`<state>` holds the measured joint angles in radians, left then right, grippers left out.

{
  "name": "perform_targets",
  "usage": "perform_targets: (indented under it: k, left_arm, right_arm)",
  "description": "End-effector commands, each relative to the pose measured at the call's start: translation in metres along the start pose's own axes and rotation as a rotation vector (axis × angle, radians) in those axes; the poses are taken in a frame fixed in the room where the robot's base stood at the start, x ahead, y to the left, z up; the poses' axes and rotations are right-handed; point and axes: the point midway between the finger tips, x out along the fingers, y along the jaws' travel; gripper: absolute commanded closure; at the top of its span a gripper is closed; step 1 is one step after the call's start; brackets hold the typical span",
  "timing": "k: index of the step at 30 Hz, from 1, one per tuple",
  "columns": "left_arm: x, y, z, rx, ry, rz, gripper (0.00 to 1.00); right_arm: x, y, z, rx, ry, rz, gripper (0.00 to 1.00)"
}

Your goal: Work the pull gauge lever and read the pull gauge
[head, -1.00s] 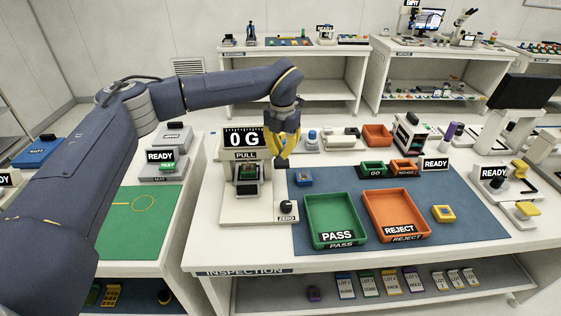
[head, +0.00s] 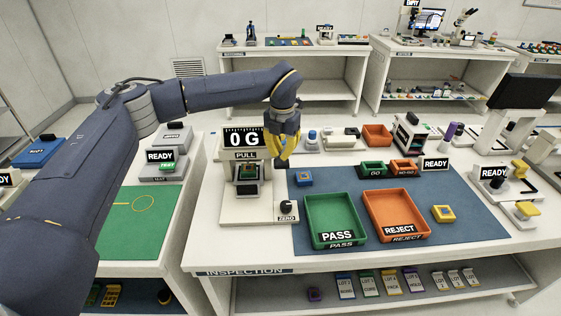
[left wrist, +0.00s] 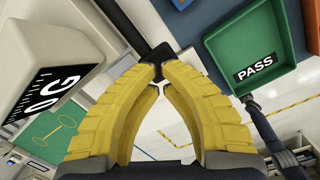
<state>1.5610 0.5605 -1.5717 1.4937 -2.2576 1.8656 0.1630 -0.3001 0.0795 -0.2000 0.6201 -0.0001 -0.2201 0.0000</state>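The white pull gauge (head: 230,207) stands at the left of the inspection table. A black ZERO knob (head: 287,207) is at the base's front right corner. My left gripper (head: 281,162) is just right of the display, pointing down. The display also shows in the left wrist view (left wrist: 45,100). My right gripper is out of view.
A green PASS tray (head: 334,240) and an orange REJECT tray (head: 400,232) stand on the blue mat (head: 465,222). A blue part (head: 304,179) lies near the gripper, and a yellow part (head: 443,213) lies right of the trays. Bottles and bins line the back.

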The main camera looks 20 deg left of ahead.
Motion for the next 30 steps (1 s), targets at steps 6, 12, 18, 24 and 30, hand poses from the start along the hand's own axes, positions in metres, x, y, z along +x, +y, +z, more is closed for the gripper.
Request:
perform_targets:
  k: [6,12,18,24,30]
  left_arm:
    - [0.006,0.0,0.0,0.0,-0.001,0.0,1.0]
    - [0.011,0.0,0.0,0.0,0.0,0.0,1.0]
    - [0.016,0.0,0.0,0.0,0.001,0.0,1.0]
    - [0.021,0.0,0.0,0.001,0.001,0.0,1.0]
    - [0.026,0.0,0.0,0.001,0.0,0.0,1.0]
  right_arm:
    - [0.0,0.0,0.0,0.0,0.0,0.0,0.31]
    - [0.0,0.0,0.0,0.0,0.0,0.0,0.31]
    - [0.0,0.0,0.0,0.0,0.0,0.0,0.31]
    - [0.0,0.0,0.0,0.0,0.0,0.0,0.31]
    - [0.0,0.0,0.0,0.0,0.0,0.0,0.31]
